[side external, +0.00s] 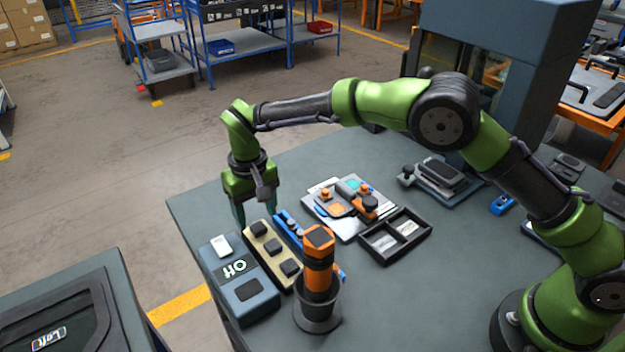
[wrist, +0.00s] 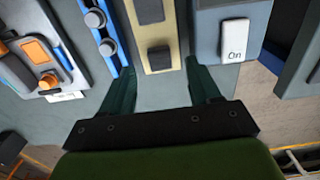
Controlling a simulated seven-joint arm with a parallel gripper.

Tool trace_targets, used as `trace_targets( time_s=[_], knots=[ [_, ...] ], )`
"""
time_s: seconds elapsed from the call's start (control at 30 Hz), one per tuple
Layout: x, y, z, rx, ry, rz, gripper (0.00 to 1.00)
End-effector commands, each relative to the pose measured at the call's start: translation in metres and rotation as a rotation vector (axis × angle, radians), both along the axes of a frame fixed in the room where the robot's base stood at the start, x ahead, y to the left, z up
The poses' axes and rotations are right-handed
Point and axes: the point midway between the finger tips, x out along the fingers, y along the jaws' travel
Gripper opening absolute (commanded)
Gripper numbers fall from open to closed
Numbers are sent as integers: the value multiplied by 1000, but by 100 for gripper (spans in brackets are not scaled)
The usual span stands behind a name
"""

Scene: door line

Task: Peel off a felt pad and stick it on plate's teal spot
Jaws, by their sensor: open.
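A beige strip (side external: 264,262) with 3 dark square pads lies near the table's left edge; the middle pad (side external: 272,246) is one of them. The strip (wrist: 173,28) also shows in the wrist view, with a dark pad (wrist: 158,58) near the gap between my fingers. My gripper (side external: 240,214) is open, pointing down at the far end of the strip. In the wrist view my gripper (wrist: 158,80) has its fingers spread with nothing between them. A light plate (side external: 345,233) carries orange and grey parts and a teal spot (side external: 353,185). The exact finger height is unclear.
A grey-blue box (side external: 262,302) with a white switch (wrist: 235,38) stands beside the strip. A blue rail (side external: 290,226) runs on its other side. An orange-black tool (side external: 318,262) stands upright in a holder close by. A black divided tray (side external: 395,238) sits right of the plate.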

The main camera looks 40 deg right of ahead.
Motion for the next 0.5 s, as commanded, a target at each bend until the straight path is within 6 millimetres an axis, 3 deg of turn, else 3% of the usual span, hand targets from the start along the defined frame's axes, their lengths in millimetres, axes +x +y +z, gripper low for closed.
trace_targets(
  time_s=[0.2, 0.5],
  knots=[
    [0, 0, -25, 0, 0, 1, 62],
    [0, 0, -31, 1, -1, 0, 62]
  ],
)
